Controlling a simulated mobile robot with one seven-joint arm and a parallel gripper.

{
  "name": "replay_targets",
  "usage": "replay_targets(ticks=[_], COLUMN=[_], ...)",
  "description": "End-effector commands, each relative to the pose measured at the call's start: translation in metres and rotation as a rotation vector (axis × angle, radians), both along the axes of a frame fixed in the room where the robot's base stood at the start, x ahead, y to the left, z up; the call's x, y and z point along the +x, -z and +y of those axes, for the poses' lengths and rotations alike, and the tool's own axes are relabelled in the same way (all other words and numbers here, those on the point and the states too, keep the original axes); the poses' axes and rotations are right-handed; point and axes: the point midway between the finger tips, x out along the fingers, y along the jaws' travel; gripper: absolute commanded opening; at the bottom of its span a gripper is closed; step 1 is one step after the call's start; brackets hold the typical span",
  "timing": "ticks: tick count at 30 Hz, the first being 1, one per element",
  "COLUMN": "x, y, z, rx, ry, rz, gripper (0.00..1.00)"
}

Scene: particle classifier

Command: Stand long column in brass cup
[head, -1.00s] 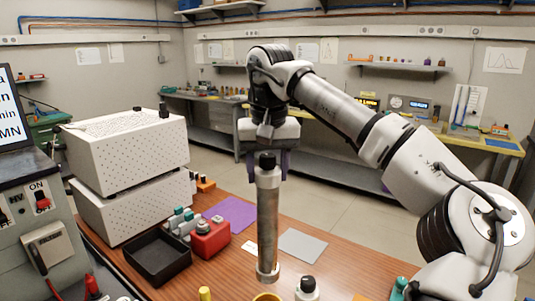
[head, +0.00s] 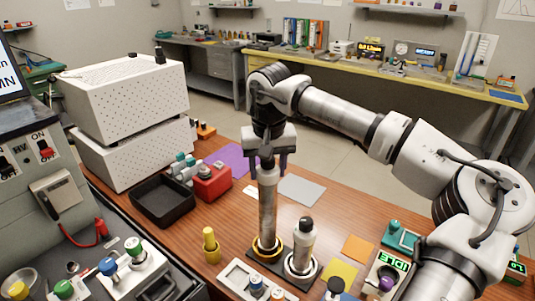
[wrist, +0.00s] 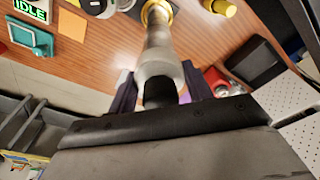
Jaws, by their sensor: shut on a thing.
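The long column (head: 268,206) is a grey metal cylinder with a dark cap, and it stands upright in the head view. My gripper (head: 267,166) is shut on its top end from above, with a finger on each side. The foot of the column is at the brass cup (head: 281,245), whose yellow ring shows around it. Whether the foot rests on the cup's floor cannot be told. In the wrist view the column (wrist: 159,48) runs away from my gripper (wrist: 158,92) to the cup's brass rim (wrist: 145,10).
A shorter column (head: 302,240) stands in a pale cup just right of the brass one. A yellow bottle-like piece (head: 211,246) is to the left. A black tray (head: 163,203) and red block (head: 212,183) lie further left. A white holder (head: 240,274) is in front.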

Motion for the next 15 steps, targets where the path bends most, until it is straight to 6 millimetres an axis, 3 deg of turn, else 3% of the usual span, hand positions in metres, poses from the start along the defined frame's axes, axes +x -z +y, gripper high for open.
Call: replay_targets(ticks=[12,13,15], x=[0.0004,-0.0001,-0.0001], y=[0.0057,0.0080,0.0073], z=[0.0006,0.0003,0.0003], rx=[0.002,0.001,0.001], ry=[0.000,0.000,0.000], rz=[-0.005,0.000,-0.001], gripper=[0.00,0.51,0.60])
